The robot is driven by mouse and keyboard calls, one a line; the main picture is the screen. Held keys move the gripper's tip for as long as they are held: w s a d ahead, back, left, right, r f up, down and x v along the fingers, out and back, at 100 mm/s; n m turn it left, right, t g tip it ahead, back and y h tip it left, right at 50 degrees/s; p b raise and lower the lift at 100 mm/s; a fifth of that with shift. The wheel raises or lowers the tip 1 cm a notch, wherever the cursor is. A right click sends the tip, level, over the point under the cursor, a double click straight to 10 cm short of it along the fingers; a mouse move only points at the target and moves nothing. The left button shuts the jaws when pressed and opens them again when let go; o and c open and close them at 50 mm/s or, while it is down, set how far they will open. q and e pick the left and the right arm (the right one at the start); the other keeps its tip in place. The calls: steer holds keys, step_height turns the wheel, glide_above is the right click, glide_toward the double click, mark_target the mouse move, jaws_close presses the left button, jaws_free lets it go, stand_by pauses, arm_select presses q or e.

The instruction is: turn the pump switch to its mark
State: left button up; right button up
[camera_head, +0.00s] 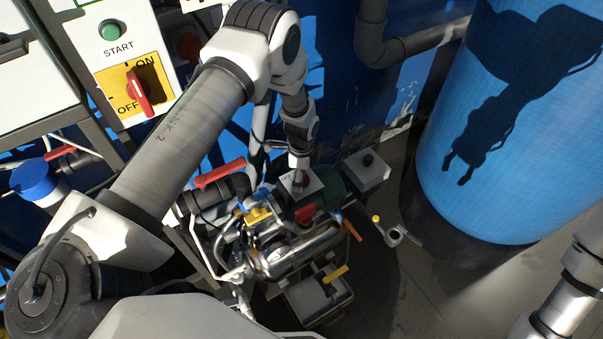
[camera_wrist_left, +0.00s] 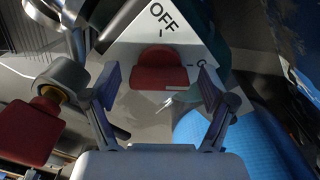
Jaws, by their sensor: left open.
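The pump switch is a red knob (camera_wrist_left: 160,68) on a white plate (camera_wrist_left: 188,45) in the left wrist view. The plate carries the word OFF, a short dash below it and another dash with a partly hidden label at the right. My left gripper (camera_wrist_left: 157,84) is open, with one finger on each side of the knob and a visible gap to it on both sides. In the head view my left gripper (camera_head: 299,180) points down at the white switch box (camera_head: 316,182) on the pump assembly, hiding most of the knob there. My right gripper is out of view.
A wall panel with a green START button (camera_head: 110,31) and a red ON/OFF switch (camera_head: 140,92) stands at the upper left. Red-handled valves (camera_head: 219,172) and pipes crowd the pump. A blue drum (camera_head: 510,130) stands right. Some floor is clear between drum and pump.

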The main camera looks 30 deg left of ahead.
arm_select(q)
steer(key=shift+r, duration=0.1)
steer(key=c, duration=1.2)
steer(key=shift+o, duration=0.2)
steer(key=shift+s+n, duration=0.1)
steer(key=shift+n, duration=0.2)
steer(key=n+b, duration=0.1)
steer(key=n, duration=0.2)
steer(key=n+b, duration=0.1)
steer(key=n, duration=0.3)
steer(key=shift+n, duration=0.4)
steer(key=n, duration=0.4)
steer(key=shift+n, duration=0.3)
steer(key=n, duration=0.4)
steer(key=shift+s+n+b, duration=0.1)
steer(key=shift+n+b, duration=0.2)
steer(key=shift+n, duration=0.1)
